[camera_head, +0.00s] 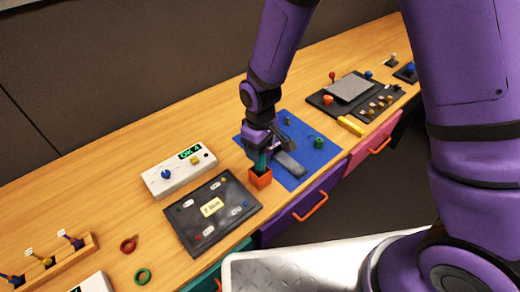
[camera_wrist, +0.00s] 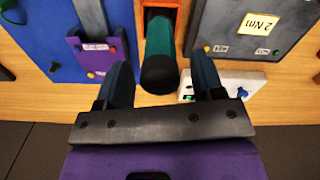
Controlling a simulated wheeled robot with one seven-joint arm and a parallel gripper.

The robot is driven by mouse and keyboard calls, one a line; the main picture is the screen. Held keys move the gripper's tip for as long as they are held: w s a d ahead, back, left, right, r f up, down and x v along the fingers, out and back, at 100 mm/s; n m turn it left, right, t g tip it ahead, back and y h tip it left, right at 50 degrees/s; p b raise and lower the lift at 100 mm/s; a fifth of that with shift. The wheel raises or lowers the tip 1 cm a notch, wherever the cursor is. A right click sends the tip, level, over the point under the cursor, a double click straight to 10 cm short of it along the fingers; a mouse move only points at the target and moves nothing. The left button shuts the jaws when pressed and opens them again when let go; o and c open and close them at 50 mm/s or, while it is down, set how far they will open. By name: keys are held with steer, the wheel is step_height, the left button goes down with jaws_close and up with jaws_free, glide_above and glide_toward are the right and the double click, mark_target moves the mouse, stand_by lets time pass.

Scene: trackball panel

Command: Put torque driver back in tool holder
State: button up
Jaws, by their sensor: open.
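The torque driver (camera_wrist: 160,48), with a teal handle and a black end, stands in the orange tool holder (camera_head: 260,179). In the wrist view the holder (camera_wrist: 172,6) shows at the top, around the driver's far end. My gripper (camera_wrist: 161,70) is open, with one finger on each side of the handle and visible gaps between. In the head view my gripper (camera_head: 262,148) is just above the holder, and a strip of the teal handle (camera_head: 262,162) shows below it. The driver's tip is hidden inside the holder.
A blue mat (camera_head: 318,155) with a grey part lies right of the holder. A dark torque panel (camera_head: 185,222) lies left, and a white "OK 4" box (camera_head: 165,180) behind it. A wooden rack (camera_head: 85,246) stands at far left. Bare wood lies behind the holder.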

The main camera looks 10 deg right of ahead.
step_height(320, 180, up, 11)
steer(key=shift+f, duration=0.2)
steer(key=s+d+r+m+t, duration=0.3)
steer(key=s+d+r+m, duration=0.1)
steer(key=d+r, duration=1.1)
steer(key=s+d+r+m+t, duration=0.1)
steer(key=s+d+r+m, duration=0.1)
steer(key=s+d+r, duration=0.2)
steer(key=s+d+r+m+t, duration=0.1)
steer(key=s+d+r+m, duration=0.2)
steer(key=s, duration=0.7)
step_height(320, 180, up, 2)
steer(key=d, duration=0.2)
steer(key=shift+s+d, duration=0.25)
steer(key=shift+d, duration=0.05)
steer(key=shift+a, duration=0.1)
